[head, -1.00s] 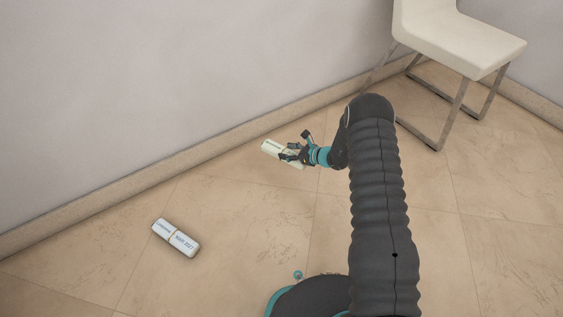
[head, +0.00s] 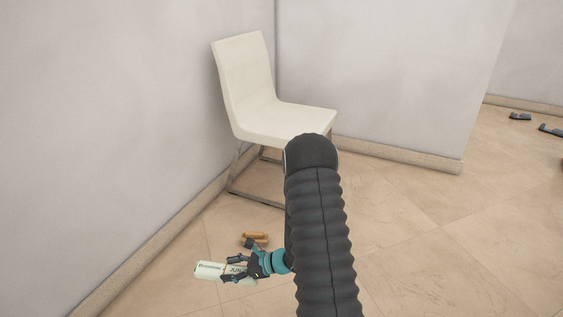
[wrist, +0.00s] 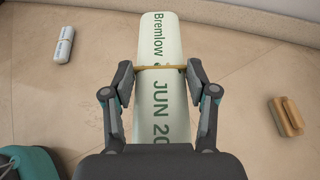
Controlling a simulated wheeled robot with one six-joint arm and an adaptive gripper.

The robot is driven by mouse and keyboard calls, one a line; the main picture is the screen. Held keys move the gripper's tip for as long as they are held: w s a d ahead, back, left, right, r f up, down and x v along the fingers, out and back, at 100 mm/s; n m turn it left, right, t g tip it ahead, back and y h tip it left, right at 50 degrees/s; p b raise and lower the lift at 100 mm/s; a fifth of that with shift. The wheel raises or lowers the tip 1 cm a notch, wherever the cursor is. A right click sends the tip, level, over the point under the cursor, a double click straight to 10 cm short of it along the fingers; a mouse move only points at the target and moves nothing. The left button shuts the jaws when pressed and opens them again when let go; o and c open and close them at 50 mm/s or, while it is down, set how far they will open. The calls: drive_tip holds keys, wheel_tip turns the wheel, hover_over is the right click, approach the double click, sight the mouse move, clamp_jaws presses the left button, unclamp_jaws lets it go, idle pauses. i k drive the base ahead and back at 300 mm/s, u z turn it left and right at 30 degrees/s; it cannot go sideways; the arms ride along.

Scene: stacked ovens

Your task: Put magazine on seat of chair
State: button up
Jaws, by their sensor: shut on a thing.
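A pale rolled magazine (head: 211,270) with green lettering and a thin band is held in my gripper (head: 241,269). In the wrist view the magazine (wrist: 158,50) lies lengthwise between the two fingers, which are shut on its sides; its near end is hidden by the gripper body. It appears to be above the floor. The chair (head: 245,75) is white with metal legs and stands by the wall corner, beyond my gripper. Its seat (head: 283,120) looks bare where visible and is higher than my gripper; my arm covers part of its front edge.
A wooden-coloured object (head: 256,236) lies on the floor between my gripper and the chair. A second white roll (wrist: 63,45) lies on the floor in the wrist view. Dark items (head: 520,116) lie far right. Floor right of the chair is clear.

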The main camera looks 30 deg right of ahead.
sight(293, 118)
drive_tip(key=z, duration=0.5)
drive_tip(key=k, duration=0.6)
drive_tip(key=z, duration=1.1)
drive_tip(key=i, duration=1.4)
drive_tip(key=u, duration=0.35)
